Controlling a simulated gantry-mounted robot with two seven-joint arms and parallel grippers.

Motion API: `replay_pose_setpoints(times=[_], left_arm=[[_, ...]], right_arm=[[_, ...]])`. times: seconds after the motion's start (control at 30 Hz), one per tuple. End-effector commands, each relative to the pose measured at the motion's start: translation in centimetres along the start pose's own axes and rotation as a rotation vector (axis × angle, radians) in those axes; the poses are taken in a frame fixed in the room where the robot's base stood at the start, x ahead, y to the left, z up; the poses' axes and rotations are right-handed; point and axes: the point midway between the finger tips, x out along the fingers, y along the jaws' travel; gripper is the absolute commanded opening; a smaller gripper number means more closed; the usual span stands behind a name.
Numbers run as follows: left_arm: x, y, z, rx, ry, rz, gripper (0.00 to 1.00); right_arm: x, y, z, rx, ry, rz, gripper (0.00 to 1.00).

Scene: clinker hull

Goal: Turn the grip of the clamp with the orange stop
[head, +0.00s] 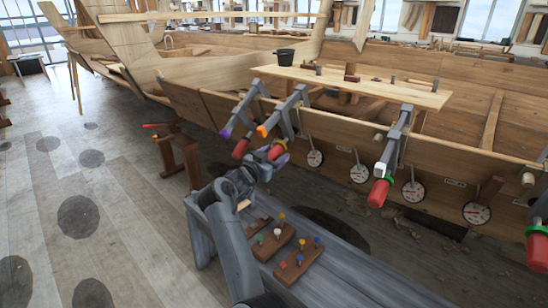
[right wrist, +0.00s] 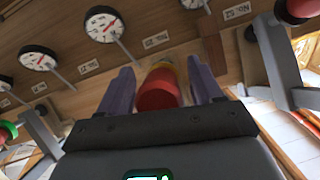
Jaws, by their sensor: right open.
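The clamp with the orange stop (head: 263,131) hangs on the hull's edge near the middle of the head view. Its red grip (head: 275,152) is partly hidden by my right gripper (head: 277,157). In the right wrist view the red grip (right wrist: 158,91) with a yellow-orange collar stands between the two spread fingers of my right gripper (right wrist: 162,88). Gaps show on both sides of the grip, so the fingers are around it without visibly closing on it. My left gripper is not in view.
A clamp with a purple stop (head: 227,131) stands close on the left, its red grip (head: 241,149) near my gripper. A white-stop clamp (head: 380,167) is further right. Round dials (head: 359,173) line the hull. Pegged blocks (head: 298,259) lie on the grey bench below.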

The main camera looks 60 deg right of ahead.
Motion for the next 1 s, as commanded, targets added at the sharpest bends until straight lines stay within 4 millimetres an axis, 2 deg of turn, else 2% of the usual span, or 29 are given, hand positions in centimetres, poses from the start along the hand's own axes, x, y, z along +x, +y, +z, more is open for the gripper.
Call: replay_pose_setpoints(times=[0.13,0.17,0.4,0.5,0.77,1.0], left_arm=[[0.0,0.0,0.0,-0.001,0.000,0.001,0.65],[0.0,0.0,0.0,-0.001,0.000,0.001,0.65],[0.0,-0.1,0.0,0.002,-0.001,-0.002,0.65],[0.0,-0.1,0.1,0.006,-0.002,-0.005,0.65],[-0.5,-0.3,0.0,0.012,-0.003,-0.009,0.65],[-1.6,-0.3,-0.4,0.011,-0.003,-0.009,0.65]], right_arm=[[0.0,0.0,0.0,0.000,0.000,0.000,0.65],[0.0,0.0,0.0,0.000,0.000,0.000,0.62],[0.0,0.0,0.0,0.000,0.000,0.000,0.25],[0.0,0.0,0.0,0.000,0.000,0.000,0.14],[0.0,0.0,-0.2,0.036,0.001,-0.013,0.14],[0.0,-0.1,-0.3,0.159,0.001,-0.058,0.14]])
